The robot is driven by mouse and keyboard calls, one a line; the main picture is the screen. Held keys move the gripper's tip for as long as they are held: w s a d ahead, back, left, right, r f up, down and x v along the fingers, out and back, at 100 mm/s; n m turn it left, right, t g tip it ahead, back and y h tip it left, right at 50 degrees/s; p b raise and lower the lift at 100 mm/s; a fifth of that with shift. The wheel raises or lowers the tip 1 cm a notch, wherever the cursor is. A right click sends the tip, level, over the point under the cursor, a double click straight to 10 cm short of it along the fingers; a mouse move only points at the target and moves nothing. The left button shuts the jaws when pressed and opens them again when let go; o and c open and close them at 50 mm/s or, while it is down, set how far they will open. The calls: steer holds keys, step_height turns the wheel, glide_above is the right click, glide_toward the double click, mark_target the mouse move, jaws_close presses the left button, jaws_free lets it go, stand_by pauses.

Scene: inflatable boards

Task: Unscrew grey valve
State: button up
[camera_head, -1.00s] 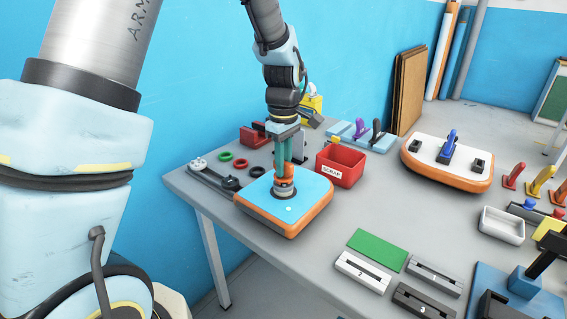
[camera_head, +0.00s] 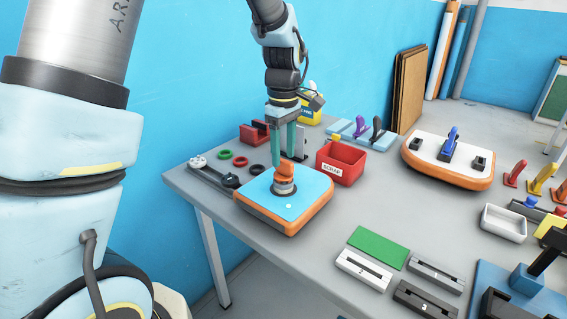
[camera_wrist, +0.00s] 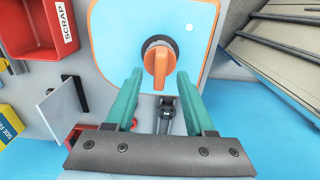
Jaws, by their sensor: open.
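The grey valve (camera_head: 285,188) stands upright on a blue board with an orange edge (camera_head: 308,203). An orange handle or key (camera_head: 285,171) sits on top of the valve. In the wrist view the orange piece (camera_wrist: 159,65) is a narrow bar over a dark and grey ring (camera_wrist: 147,46), and it hides the valve's middle. My gripper (camera_head: 286,160) has teal fingers, which are open and empty. In the wrist view my fingertips (camera_wrist: 160,75) lie on either side of the bar's lower end.
A red SCRAP bin (camera_head: 342,164) stands right of the board. Red, green and black rings (camera_head: 240,163) lie to its left, near a grey wrench-like tool (camera_head: 212,174). A white board (camera_head: 447,160) lies farther right. A green plate (camera_head: 378,249) and slotted blocks lie in front.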

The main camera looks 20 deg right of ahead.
mark_target(283, 160)
step_height(283, 160, up, 8)
steer(key=b, duration=0.1)
steer(key=shift+f, duration=0.15)
